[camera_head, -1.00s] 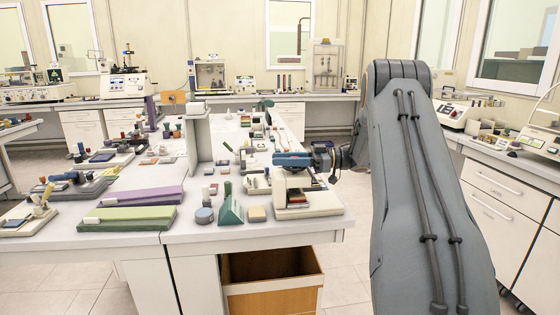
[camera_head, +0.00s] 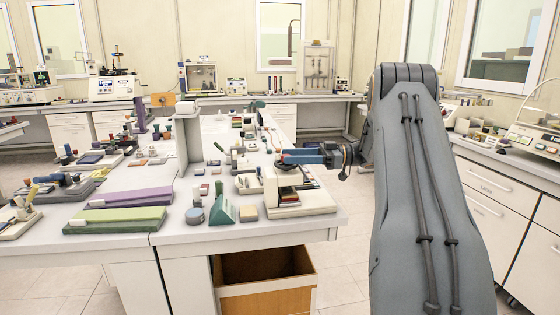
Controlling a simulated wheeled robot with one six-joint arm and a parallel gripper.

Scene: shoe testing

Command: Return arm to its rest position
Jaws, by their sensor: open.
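My arm rises large and grey on the right of the head view, its elbow high, its forearm hidden behind the upper link. My gripper (camera_head: 287,158) shows small and side-on over the front bench (camera_head: 325,228), pointing left, with a blue body. It is open, and I see nothing held in it. It appears just above a cream-coloured testing device (camera_head: 290,200) at the bench's right front corner. I cannot tell whether the two touch or how far apart they are.
Left of the device stand a green wedge (camera_head: 222,208) and a blue-grey cylinder (camera_head: 195,215). Long purple and green blocks (camera_head: 115,220) lie further left. A brown open box (camera_head: 265,282) is under the bench. Cabinets (camera_head: 495,200) stand at right. Floor between is clear.

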